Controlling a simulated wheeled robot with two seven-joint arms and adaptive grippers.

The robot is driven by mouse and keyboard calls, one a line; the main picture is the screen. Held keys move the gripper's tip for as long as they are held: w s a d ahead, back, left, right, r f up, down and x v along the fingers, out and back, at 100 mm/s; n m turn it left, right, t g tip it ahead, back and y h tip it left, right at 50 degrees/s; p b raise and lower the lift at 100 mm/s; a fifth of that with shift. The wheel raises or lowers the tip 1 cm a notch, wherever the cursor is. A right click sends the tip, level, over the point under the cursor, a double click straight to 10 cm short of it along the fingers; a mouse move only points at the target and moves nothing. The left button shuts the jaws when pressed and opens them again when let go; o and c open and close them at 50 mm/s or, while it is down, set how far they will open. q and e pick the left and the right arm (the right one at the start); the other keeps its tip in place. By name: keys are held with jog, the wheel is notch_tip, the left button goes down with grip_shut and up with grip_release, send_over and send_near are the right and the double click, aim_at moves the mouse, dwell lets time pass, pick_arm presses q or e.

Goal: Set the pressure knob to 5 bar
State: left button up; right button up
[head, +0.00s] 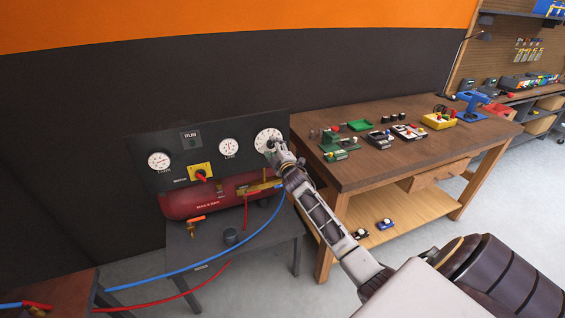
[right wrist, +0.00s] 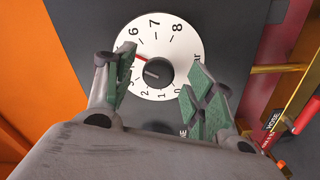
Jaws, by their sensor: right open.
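The pressure knob (right wrist: 158,72) is a small dark round knob at the centre of a white dial (right wrist: 170,45) with numbers up to 8. Its pale pointer line points left in the right wrist view, toward the low-to-middle numbers; the exact reading is unclear. A red mark shows on the dial's left side, partly behind a finger. In the head view the dial (head: 266,137) is at the panel's right end. My right gripper (head: 279,152) is in front of it. In the right wrist view my gripper (right wrist: 162,80) is open, its green-padded fingers either side of the knob, apart from it.
The dark panel (head: 215,146) also carries two gauges and a red switch on a yellow plate (head: 201,171). Below are a red tank (head: 190,203), a brass pipe and blue and red hoses. A wooden workbench (head: 360,170) with parts stands at the right.

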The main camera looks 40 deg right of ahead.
jog(key=v, duration=1)
jog(key=shift+s, duration=0.35)
jog(key=shift+m, duration=0.4)
dwell(0.6)
